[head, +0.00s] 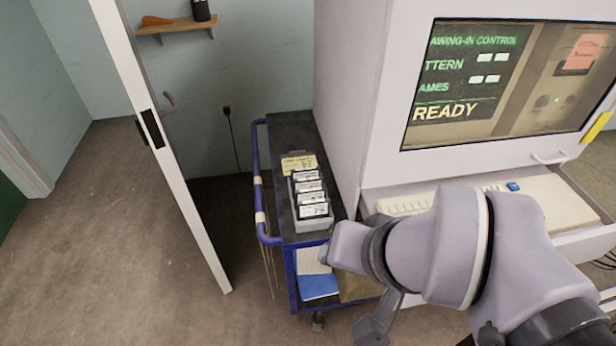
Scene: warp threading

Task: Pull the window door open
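The window door (455,166) is the pale framed panel with a glass pane on the front of the white cabinet, at upper right in the head view. It looks shut, and a lit screen reading READY shows through the glass. A small pale handle (551,159) sits on its lower right edge. My gripper (373,328) is low in the picture, well below and left of the handle and apart from the door. My arm hides most of it, so I cannot tell whether its fingers are open or shut.
A keyboard (545,196) rests on a pulled-out shelf under the door. A blue-railed cart (291,236) with a box of labelled cards (312,203) stands left of the cabinet. A white room door (171,170) stands ajar farther left. The floor at left is clear.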

